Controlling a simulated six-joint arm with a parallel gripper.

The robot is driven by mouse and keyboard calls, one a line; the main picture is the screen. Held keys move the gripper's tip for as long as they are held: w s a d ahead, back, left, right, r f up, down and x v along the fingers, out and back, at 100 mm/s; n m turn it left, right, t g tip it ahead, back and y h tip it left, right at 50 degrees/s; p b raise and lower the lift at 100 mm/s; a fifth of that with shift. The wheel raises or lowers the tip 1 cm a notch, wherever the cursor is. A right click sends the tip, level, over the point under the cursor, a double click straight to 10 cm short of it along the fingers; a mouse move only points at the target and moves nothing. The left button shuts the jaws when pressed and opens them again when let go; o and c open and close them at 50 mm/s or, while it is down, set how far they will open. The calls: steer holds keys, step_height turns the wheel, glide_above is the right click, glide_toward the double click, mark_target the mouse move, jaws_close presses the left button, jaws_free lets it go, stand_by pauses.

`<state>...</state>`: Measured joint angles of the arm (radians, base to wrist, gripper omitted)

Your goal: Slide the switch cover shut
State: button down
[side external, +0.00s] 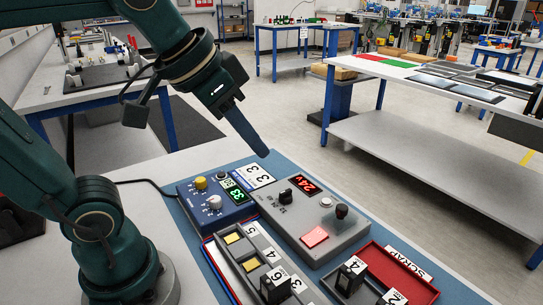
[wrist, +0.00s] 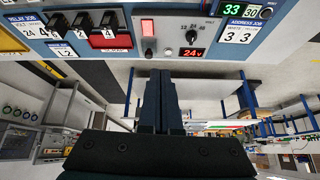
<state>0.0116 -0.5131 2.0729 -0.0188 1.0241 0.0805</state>
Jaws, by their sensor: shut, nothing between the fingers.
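My gripper (side external: 265,152) is shut and empty, held in the air above the back of the blue mat, behind the panels. In the wrist view its fingers (wrist: 162,76) lie together, apart from the panels. A grey panel (side external: 296,217) has a lit red display, a black dial (side external: 285,197), a dark-topped knob (side external: 341,211) and a red square (side external: 314,237). The red square also shows in the wrist view (wrist: 147,27). A blue box (side external: 193,210) has a green display, a yellow knob (side external: 201,183) and a pale knob (side external: 214,202). I cannot tell which part is the switch cover.
A white card (side external: 255,175) lies behind the panels. A rack of numbered blocks (side external: 250,264) and a red scrap tray (side external: 425,291) stand in front of them. A black cable (side external: 150,181) runs left from the blue box. The air around my gripper is clear.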

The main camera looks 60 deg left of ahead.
steer(key=w+r, duration=0.3)
steer(key=w, duration=0.3)
steer(key=m+g, duration=0.2)
glide_above(348, 215)
step_height(348, 215, down, 5)
steer(key=shift+g+h, duration=0.4)
steer(key=x, duration=1)
steer(key=s+x, duration=0.1)
steer(key=x, duration=0.4)
steer(key=shift+a+f, duration=0.1)
steer(key=shift+s+a, duration=0.25)
steer(key=shift+s, duration=0.65)
steer(key=shift+s+a, duration=0.25)
steer(key=shift+s, duration=0.6)
